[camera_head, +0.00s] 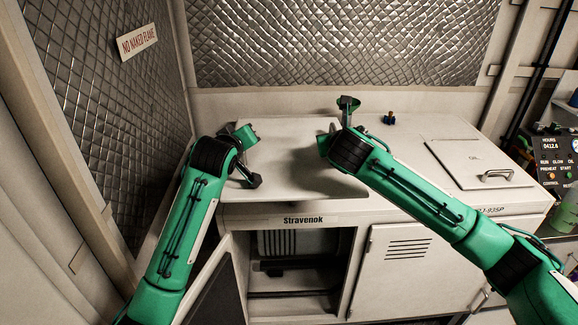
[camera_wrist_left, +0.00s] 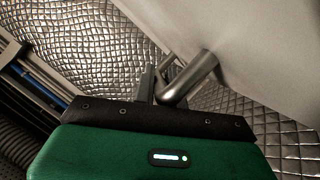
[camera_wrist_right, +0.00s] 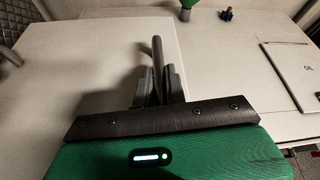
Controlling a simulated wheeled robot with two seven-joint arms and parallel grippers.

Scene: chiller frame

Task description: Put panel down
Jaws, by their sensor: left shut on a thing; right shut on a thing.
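The panel (camera_head: 292,172) is a flat white plate over the left part of the white cabinet top. Its plain surface fills the upper right of the left wrist view (camera_wrist_left: 250,45) and the left of the right wrist view (camera_wrist_right: 90,60). My left gripper (camera_wrist_left: 160,85) is shut on a bent grey metal handle (camera_wrist_left: 190,78) at the panel's left side. My right gripper (camera_wrist_right: 160,85) is shut on an upright bar handle (camera_wrist_right: 157,55) near the right edge. In the head view my wrists partly hide both grips. Whether the panel touches the top is unclear.
The cabinet (camera_head: 400,262) has an open front bay below the panel, its door (camera_head: 215,283) swung out left. An OIL lid (camera_head: 478,162) lies to the right. A green-topped post (camera_head: 348,104) and a small blue fitting (camera_head: 389,118) stand behind. Mesh walls are close behind and left.

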